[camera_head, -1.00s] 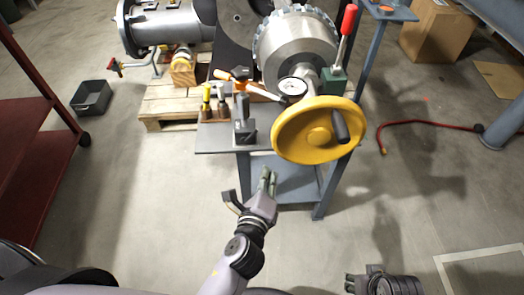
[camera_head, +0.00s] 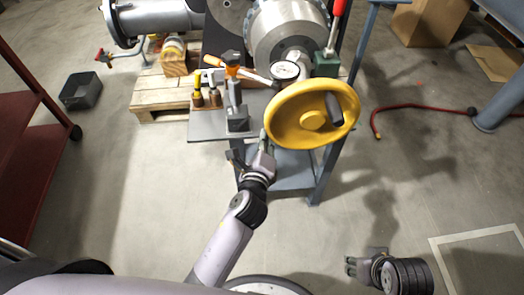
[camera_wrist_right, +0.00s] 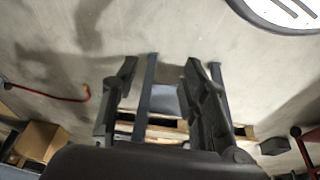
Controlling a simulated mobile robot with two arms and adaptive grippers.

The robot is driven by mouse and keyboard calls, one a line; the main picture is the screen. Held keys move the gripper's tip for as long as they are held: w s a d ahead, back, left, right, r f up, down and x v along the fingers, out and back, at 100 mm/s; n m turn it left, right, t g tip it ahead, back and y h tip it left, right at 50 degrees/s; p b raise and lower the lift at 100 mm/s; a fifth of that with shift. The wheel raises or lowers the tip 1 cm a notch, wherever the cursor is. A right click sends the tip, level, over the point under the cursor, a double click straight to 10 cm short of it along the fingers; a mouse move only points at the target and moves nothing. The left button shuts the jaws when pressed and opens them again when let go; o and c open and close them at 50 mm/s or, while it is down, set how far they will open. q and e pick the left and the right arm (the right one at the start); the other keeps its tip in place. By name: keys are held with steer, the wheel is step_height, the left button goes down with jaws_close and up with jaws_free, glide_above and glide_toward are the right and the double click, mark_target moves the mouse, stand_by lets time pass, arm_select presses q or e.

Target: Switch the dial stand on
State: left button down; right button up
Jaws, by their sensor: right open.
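The dial stand (camera_head: 237,122) has a dark block base at the front edge of the grey bench (camera_head: 203,133), with a grey post and orange clamp above. A bar leads right to the round white dial (camera_head: 285,70). My left gripper (camera_head: 264,143) is close in front of the bench edge, right of and slightly below the stand's base in the head view. I cannot make out its finger gap or any contact. My right gripper (camera_head: 351,266) is low at right, away from the bench. The right wrist view shows its fingers (camera_wrist_right: 161,68) apart and empty.
A yellow handwheel (camera_head: 283,129) stands right of the stand, close to my left gripper. Yellow-handled and brown pieces (camera_head: 197,92) stand left of the stand. A red-handled lever (camera_head: 337,22) rises behind the wheel. A red hose (camera_head: 420,108) lies on the floor at right.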

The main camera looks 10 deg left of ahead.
mark_target(243, 123)
arm_select(q)
steer(key=shift+w+a+r+p, duration=0.2)
steer(key=shift+w+a+r, duration=0.2)
steer(key=shift+a, duration=0.2)
steer(key=shift+w+a+r+p, duration=0.15)
steer(key=shift+w+a+r, duration=0.1)
steer(key=shift+w+a, duration=0.3)
steer(key=shift+s+a+r, duration=0.15)
steer(key=shift+a+r, duration=0.1)
steer(key=shift+a, duration=0.15)
arm_select(e)
steer(key=shift+x, duration=1.05)
arm_select(q)
steer(key=shift+a, duration=0.15)
arm_select(e)
steer(key=shift+s+f, duration=0.1)
steer(key=shift+s, duration=0.05)
